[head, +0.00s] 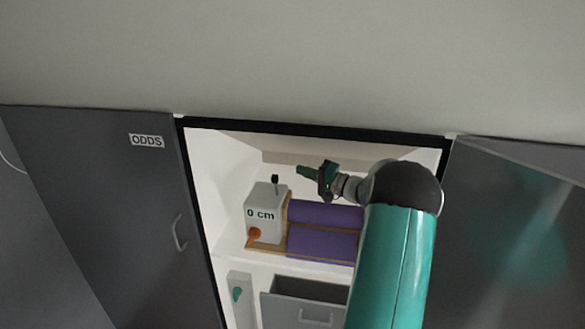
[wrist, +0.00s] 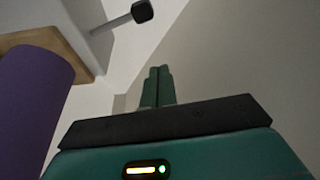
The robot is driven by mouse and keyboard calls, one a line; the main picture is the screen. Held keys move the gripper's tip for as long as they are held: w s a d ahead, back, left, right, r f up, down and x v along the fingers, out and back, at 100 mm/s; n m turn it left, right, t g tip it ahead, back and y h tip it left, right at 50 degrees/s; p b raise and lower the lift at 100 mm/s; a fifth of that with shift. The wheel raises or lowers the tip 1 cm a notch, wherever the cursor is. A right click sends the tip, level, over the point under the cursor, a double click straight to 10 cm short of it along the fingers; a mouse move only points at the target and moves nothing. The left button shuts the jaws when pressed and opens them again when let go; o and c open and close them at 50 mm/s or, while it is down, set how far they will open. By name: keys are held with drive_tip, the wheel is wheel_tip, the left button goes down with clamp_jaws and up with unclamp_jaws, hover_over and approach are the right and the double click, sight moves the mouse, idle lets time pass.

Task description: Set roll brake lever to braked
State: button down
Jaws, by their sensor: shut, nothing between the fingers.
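No label shows which is the roll brake lever. In the wrist view, the black knob (wrist: 142,11) on its grey rod is at the top, beyond my fingertips. My gripper (head: 301,170) is shut and empty, right of the black knob and apart from it. The fingers (wrist: 159,73) touch each other.
The cabinet's left door (head: 100,200), marked "ODDS", and right door (head: 510,230) stand open. Below the shelf are a grey drawer (head: 305,312) and a white panel with a green piece (head: 238,294). Free space lies above the rolls, under the cabinet top. My arm covers the right side.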

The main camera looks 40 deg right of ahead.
drive_tip(key=v, duration=0.4)
drive_tip(key=shift+a+f, duration=0.1)
drive_tip(key=shift+s, duration=0.1)
idle(0.3)
drive_tip(key=s+a+r+n+g+y, duration=0.15)
drive_tip(key=a+g, duration=0.25)
drive_tip(key=a, duration=0.7)
drive_tip(key=a+r+n+g, duration=0.2)
drive_tip(key=a+n+g, duration=0.1)
drive_tip(key=a, duration=0.7)
drive_tip(key=s+a+r+n+g+y, duration=0.15)
drive_tip(key=a+g, duration=0.25)
drive_tip(key=a, duration=0.7)
drive_tip(key=s+a+n+h, duration=0.3)
drive_tip(key=s+a, duration=0.3)
drive_tip(key=s, duration=0.4)
drive_tip(key=s+a+n+g+h, duration=0.1)
drive_tip(key=s+a+n+h, duration=0.2)
drive_tip(key=s+a+h, duration=0.3)
drive_tip(key=s, duration=0.4)
drive_tip(key=shift+s, duration=0.2)
drive_tip(key=shift+d, duration=0.1)
